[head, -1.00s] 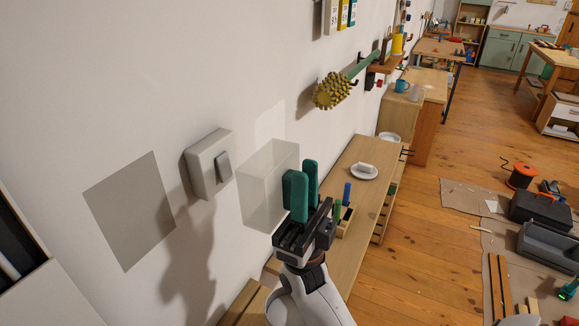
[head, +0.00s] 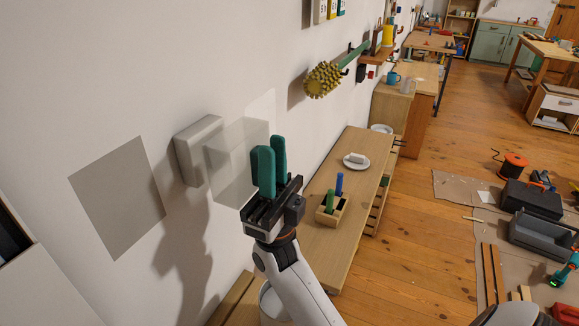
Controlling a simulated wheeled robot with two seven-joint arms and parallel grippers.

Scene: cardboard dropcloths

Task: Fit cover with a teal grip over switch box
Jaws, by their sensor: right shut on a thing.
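The switch box (head: 194,160) is a pale box fixed to the white wall at left of centre. The cover (head: 230,180) is a clear, see-through box; in the picture its left part overlaps the right side of the switch box, blurring the switch there. I cannot tell if they touch. My right gripper (head: 271,168) is on the right side of the cover and shut on its grip. Two upright teal pieces show at the jaws; where the grip meets the fingers is hard to make out. My left gripper is out of view.
A grey panel (head: 118,197) is on the wall to the left. A spiky yellow-green brush (head: 322,79) sticks out at upper right. Below, a wooden bench (head: 350,214) holds a plate (head: 356,162) and a small wooden holder (head: 331,208). Wall around the switch box is mostly clear.

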